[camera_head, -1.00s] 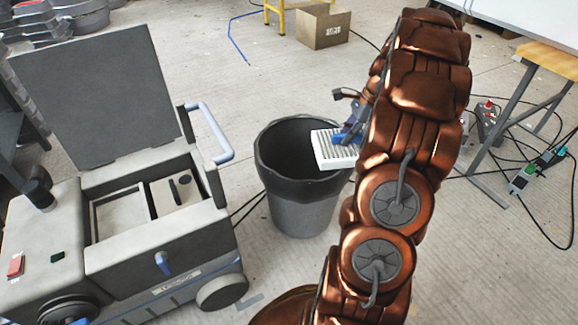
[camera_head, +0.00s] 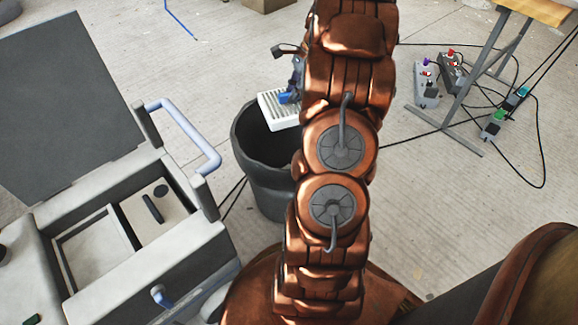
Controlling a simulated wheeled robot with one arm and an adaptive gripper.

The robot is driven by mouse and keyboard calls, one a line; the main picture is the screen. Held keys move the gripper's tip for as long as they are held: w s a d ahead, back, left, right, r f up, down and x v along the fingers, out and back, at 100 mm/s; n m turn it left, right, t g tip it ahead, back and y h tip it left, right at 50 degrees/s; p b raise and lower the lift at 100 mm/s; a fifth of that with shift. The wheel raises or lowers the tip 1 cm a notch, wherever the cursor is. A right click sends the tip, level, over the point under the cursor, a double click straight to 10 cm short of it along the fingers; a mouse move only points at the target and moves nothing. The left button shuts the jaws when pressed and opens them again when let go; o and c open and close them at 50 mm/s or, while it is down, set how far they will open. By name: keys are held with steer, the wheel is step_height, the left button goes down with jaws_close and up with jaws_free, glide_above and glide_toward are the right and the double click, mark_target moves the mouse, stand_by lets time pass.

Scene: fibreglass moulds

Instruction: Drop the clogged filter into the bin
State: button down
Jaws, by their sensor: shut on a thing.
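The clogged filter (camera_head: 275,111) is a white, ribbed, flat block. My gripper (camera_head: 290,96) is shut on it, with a blue part showing at the filter's edge. The filter shows over the far right part of the mouth of the dark grey bin (camera_head: 262,165); its height above the rim is hard to tell. My copper-coloured arm hides the right side of the bin and most of the gripper.
A grey machine (camera_head: 150,250) with its lid (camera_head: 60,105) raised and a blue handle (camera_head: 185,130) stands left of the bin. Power strips (camera_head: 440,80) and black cables lie on the floor at right near a table leg.

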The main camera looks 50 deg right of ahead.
steer(key=shift+f+b, duration=1.85)
steer(key=shift+f, duration=0.25)
steer(key=c, duration=1.1)
jaws_free()
steer(key=shift+s, duration=0.1)
steer(key=shift+o, duration=0.2)
steer(key=v, duration=1)
steer(key=shift+d+r, duration=0.25)
steer(key=shift+r, duration=0.1)
steer(key=shift+s+d+r, duration=0.2)
steer(key=shift+r, duration=0.35)
